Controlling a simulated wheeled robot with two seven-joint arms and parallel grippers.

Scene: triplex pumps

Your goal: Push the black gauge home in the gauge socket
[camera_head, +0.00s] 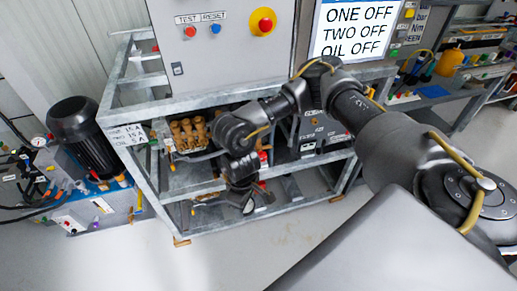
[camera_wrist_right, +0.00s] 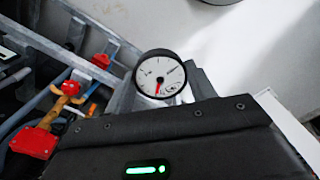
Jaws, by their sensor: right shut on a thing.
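In the head view the gauge (camera_head: 249,206) is a small pale disc at the end of my right arm, low in front of the grey frame. My right gripper (camera_head: 243,190) is shut on the gauge. I cannot make out the gauge socket in either view, nor whether the gauge touches anything. My left gripper is not in view.
The metal frame (camera_head: 190,98) holds brass pump parts (camera_head: 187,132) just left of my arm. In the right wrist view a red block (camera_wrist_right: 34,141) with a brass fitting (camera_wrist_right: 62,100) lies left of the gauge. Bare floor (camera_head: 250,245) is in front of the frame.

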